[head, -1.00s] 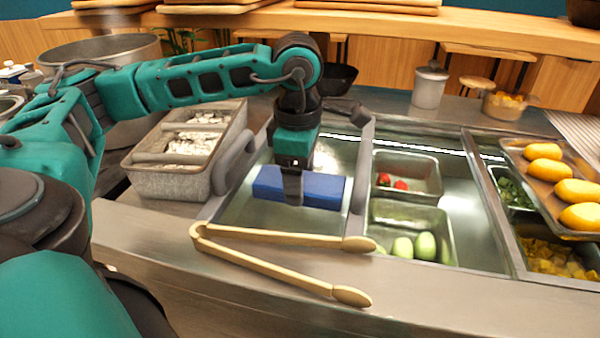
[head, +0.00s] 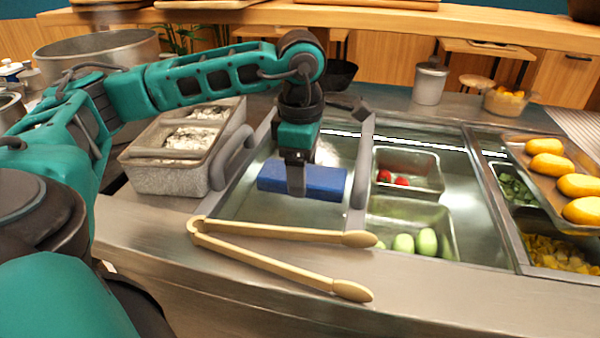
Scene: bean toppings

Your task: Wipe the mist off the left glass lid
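The left glass lid (head: 240,205) is a clear pane with grey side rails, set in the steel counter at the centre left. A blue sponge block (head: 325,183) lies on or just above it. My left gripper (head: 297,188) points down and is shut on the sponge near its middle. The gripper and arm hide part of the lid behind it. Mist on the glass is hard to make out. My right gripper does not show.
Wooden tongs (head: 270,235) lie on the counter's front edge, before the lid. A grey container (head: 165,178) stands at its left. Steel pans with red items (head: 400,181) and green items (head: 427,242) sit at its right. A tray of yellow items (head: 520,150) is at far right.

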